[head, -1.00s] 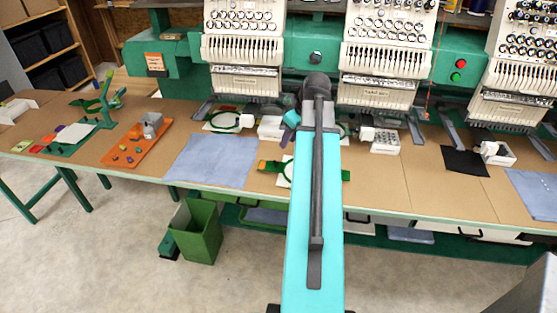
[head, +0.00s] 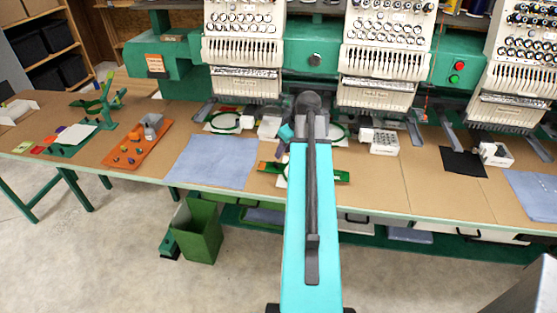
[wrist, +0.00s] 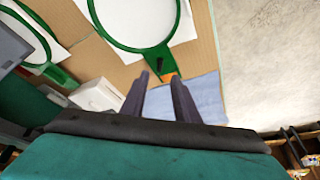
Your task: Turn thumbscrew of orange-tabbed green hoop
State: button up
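The orange-tabbed green hoop (wrist: 118,45) lies over a white sheet on the brown table. In the wrist view its green clamp block and orange tab (wrist: 171,76) are at the ring's lower right. In the head view the hoop (head: 272,168) is partly hidden behind my arm, with its orange tab at the left end. My gripper (wrist: 160,78) is open, its two dark fingers apart, with the tips close to the clamp block in the picture. I cannot tell whether they touch it. The thumbscrew is not clearly made out near the fingertips.
A blue cloth (head: 213,161) lies left of the hoop. Another green hoop (head: 225,122) and white boxes (head: 384,143) are at the machines' feet behind. An orange tray (head: 137,146) is farther left. The table's front edge is near the hoop.

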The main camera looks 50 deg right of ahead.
aim_at(278, 164)
jog(key=shift+p+x, duration=0.95)
jog(key=shift+x, duration=2.95)
grip_shut()
